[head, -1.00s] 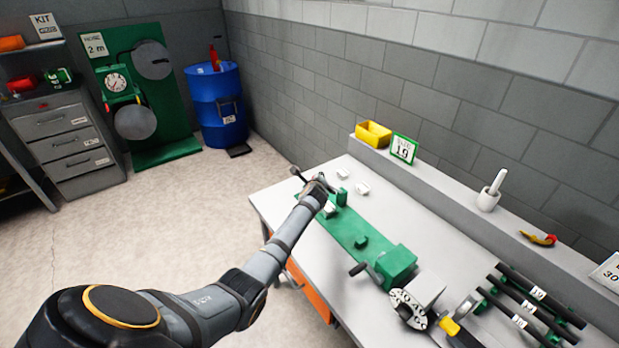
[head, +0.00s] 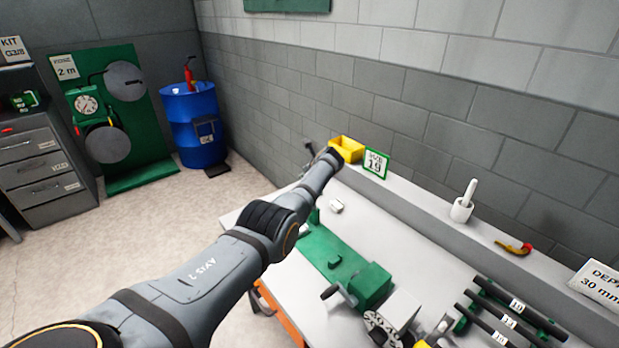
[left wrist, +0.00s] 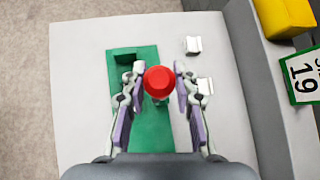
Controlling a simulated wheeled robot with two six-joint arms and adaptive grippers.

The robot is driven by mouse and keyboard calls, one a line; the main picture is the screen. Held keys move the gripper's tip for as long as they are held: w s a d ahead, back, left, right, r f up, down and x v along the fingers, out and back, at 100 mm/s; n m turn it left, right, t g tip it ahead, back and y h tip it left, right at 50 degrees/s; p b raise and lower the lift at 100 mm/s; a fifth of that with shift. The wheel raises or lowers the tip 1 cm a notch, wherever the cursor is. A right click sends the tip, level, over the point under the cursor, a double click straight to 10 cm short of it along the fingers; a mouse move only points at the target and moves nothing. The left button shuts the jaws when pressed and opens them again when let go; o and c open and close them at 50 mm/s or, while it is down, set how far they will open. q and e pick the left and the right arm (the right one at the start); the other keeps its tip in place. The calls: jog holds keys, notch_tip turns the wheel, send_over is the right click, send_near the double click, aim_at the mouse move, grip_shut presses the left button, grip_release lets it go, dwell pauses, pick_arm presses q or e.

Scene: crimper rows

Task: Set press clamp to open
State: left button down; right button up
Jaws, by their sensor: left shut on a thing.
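My left gripper (head: 313,157) is at the far end of the bench, raised above the green base plate (head: 335,258), with its fingers partly hidden by the arm. In the left wrist view the gripper (left wrist: 160,85) has its two fingers on either side of a red round knob (left wrist: 160,80) and is shut on it. A short stem shows below the knob, over the green plate (left wrist: 150,132); the rest of the press clamp is hidden. A green upright (head: 314,216) stands at the plate's far end. My right gripper is not in view.
White blocks lie beside the plate, one (head: 336,206) in the head view. A yellow bin (head: 346,149), a card reading 19 (head: 376,164) and a mortar (head: 462,209) stand on the back ledge. Black bars (head: 515,305) lie at the right.

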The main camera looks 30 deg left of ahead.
pick_arm(q)
jog(key=shift+w+r, duration=0.1)
jog(key=shift+r, duration=0.05)
jog(key=c, duration=1.5)
grip_release()
jog(key=o, duration=0.5)
jog(key=shift+w, duration=0.15)
jog(key=shift+d, duration=0.1)
jog(key=v, duration=1.1)
jog(key=shift+s+d+r, duration=0.2)
jog(key=shift+s, duration=0.1)
